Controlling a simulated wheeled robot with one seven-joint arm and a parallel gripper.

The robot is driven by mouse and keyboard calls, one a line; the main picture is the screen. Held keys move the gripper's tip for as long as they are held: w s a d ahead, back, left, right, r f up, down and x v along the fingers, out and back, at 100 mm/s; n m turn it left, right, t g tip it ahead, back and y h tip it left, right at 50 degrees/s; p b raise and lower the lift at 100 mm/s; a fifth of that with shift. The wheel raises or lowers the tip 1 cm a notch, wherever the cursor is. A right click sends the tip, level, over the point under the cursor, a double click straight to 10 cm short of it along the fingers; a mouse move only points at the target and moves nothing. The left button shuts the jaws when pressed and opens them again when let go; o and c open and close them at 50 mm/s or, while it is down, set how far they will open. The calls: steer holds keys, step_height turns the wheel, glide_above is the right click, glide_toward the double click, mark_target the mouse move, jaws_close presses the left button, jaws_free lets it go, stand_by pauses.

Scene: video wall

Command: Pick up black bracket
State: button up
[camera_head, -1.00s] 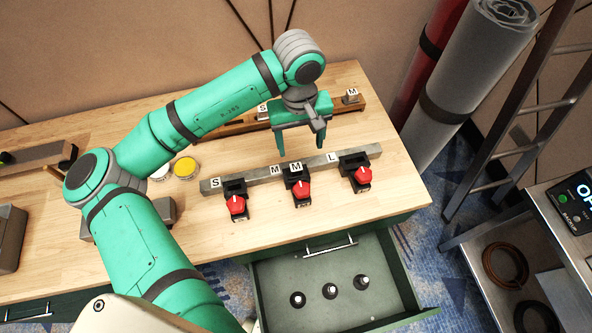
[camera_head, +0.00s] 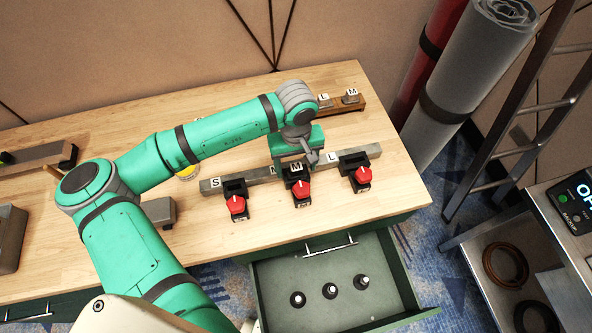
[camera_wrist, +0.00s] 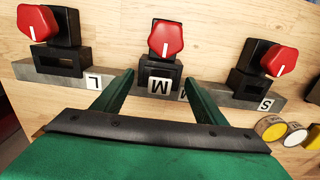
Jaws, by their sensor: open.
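Three black brackets with red knobs sit along a grey bar (camera_head: 262,174) on the wooden workbench. The left bracket (camera_head: 235,187) is beside an S label, the middle bracket (camera_head: 294,171) carries an M label, and the right bracket (camera_head: 353,160) is beside an L label. In the wrist view the order is reversed, with the middle bracket (camera_wrist: 160,70) and its red knob (camera_wrist: 165,38) centred. My gripper (camera_head: 296,165) is open and empty over the middle bracket. In the wrist view its fingers (camera_wrist: 160,84) lie on either side of that bracket; contact cannot be told.
A wooden bar (camera_head: 347,104) with labelled pieces is at the back. Tape-like rolls (camera_wrist: 272,128) lie near the S end. An open drawer (camera_head: 275,283) below the front edge holds three small knobs. A ladder (camera_head: 515,115) and rolled sheets (camera_head: 465,80) stand to the right.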

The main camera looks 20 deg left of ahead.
steer(key=shift+f, duration=0.25)
steer(key=c, duration=1.3)
steer(key=shift+r, duration=0.1)
step_height(320, 180, up, 10)
steer(key=shift+f, duration=0.1)
